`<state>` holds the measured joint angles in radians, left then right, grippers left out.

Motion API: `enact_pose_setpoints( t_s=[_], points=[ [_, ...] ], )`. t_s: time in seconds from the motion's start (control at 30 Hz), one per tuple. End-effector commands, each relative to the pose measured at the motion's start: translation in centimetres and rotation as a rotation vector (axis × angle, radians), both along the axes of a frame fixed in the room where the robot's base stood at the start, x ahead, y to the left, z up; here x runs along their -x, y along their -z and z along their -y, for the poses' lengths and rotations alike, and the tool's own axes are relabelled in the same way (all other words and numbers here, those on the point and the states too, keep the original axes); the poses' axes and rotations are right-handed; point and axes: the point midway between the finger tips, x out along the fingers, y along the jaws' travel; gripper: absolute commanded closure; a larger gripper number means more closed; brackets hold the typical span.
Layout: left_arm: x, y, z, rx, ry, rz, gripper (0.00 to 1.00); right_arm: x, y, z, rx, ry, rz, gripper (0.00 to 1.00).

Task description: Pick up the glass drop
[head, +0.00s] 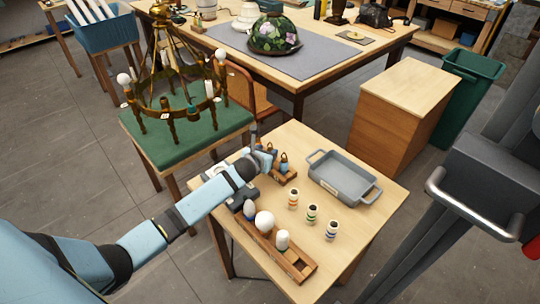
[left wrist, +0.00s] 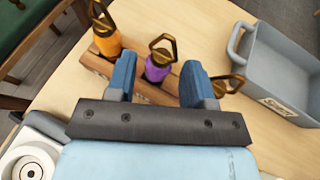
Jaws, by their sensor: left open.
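Several glass drops with brass hooks stand in a small wooden rack (head: 287,180) near the back of the small table. In the left wrist view, an orange drop (left wrist: 104,42) is at the left and a purple drop (left wrist: 158,68) is in the middle. A third brass hook (left wrist: 229,84) shows at the right, its drop mostly hidden by my right finger. My left gripper (head: 268,158) is open over the rack. In the left wrist view its blue fingers (left wrist: 158,84) stand either side of the purple drop in the picture; contact cannot be told.
A grey tray (head: 321,181) stands right of the rack. Several striped small cylinders (head: 312,214) stand in front of it. A wooden holder (head: 298,271) with bulbs lies at the front left. A brass chandelier (head: 165,108) stands on a green-topped stand (head: 180,151) behind.

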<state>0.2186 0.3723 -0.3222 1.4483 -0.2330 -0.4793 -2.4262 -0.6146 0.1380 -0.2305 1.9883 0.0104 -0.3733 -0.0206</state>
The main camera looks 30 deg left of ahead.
Motion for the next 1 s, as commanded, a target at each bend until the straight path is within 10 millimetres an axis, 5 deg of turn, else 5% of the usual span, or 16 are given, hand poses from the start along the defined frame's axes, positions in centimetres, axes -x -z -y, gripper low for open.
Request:
enact_pose_setpoints(
  t_s=[0.2, 0.5, 0.67, 1.0],
  points=[
    [-2.6, 1.1, -0.1, 0.001, -0.003, 0.001, 0.52, 0.0, -0.6, 0.1, -0.001, 0.002, 0.006, 1.0],
    [-3.0, 1.3, -0.1, -0.001, -0.001, 0.001, 0.52, -0.1, -0.5, 0.1, 0.0, 0.004, 0.005, 1.0],
    [-3.0, 1.3, -0.1, 0.0, -0.001, 0.001, 0.85, 0.0, -0.4, 0.1, 0.0, 0.003, 0.003, 1.0],
    [-3.0, 1.3, -0.1, 0.0, -0.001, 0.001, 0.86, 0.1, -0.3, 0.1, 0.0, 0.003, -0.001, 1.0]
  ],
)
